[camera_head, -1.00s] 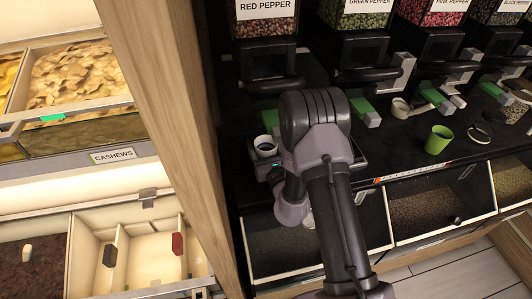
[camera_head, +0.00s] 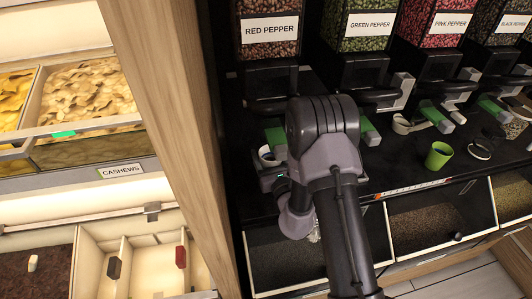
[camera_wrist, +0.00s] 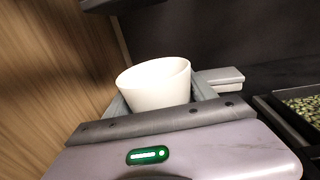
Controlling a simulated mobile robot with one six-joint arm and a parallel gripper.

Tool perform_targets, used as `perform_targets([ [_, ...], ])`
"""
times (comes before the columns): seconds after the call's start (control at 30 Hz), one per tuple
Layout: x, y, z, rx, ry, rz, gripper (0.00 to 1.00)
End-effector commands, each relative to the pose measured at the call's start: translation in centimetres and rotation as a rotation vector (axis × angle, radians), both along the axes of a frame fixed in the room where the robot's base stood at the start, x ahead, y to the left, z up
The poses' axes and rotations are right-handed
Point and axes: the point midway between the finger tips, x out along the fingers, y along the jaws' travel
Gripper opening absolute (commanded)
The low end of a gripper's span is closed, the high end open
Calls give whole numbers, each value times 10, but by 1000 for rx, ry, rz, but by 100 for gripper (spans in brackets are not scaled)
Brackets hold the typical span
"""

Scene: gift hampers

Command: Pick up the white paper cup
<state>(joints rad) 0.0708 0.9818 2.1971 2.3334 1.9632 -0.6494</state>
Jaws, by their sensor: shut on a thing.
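The white paper cup (camera_wrist: 156,86) stands close in front of my wrist camera, between the fingers of my gripper (camera_wrist: 160,100). My gripper is shut on the cup. The cup's rim and upper wall show in the wrist view; its lower part is hidden behind the gripper body. In the head view the cup (camera_head: 268,157) shows at the left side of my arm, below the red pepper dispenser, partly covered by my arm. Whether the cup touches the surface under it cannot be seen.
The red pepper dispenser (camera_head: 269,35) stands above the cup. A wooden panel (camera_head: 165,110) is close on the left. A green cup (camera_head: 438,155) stands on the black counter to the right. Bins with pepper (camera_head: 425,222) lie below the counter edge.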

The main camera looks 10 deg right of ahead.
Motion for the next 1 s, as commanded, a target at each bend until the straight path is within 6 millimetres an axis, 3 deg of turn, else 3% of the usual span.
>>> perform_targets([
  [0.7, -115, -28, 9, 3, 2, -2, 18],
  [1.0, -136, -32, 17, -1, -6, 4, 18],
])
